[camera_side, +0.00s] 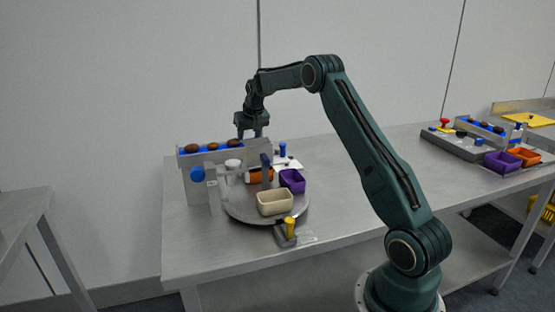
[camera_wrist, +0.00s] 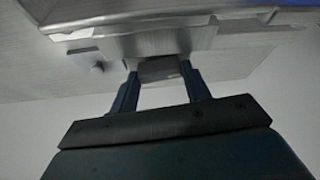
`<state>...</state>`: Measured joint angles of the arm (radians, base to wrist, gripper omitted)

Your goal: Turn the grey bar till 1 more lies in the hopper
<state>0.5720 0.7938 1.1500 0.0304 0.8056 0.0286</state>
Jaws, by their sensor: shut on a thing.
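My gripper (camera_side: 251,134) is at the far end of the grey stand that carries the blue date channel (camera_side: 222,149). In the wrist view its two fingers (camera_wrist: 159,72) are closed on a dark grey block, which I take to be the grey bar (camera_wrist: 158,71). The bar cannot be made out in the side view. Several brown dates lie in a row in the channel, one of them a date (camera_side: 191,149) at the left end. A small white round piece (camera_side: 233,163) sits below the channel; I cannot tell if it is the hopper.
A round grey turntable (camera_side: 238,209) carries a beige bin (camera_side: 275,203), a purple bin (camera_side: 292,182) and an orange bin (camera_side: 256,176). A blue knob (camera_side: 197,174) is on the stand. A yellow-handled piece (camera_side: 289,228) stands in front. A similar station occupies the table's right end; the table between is clear.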

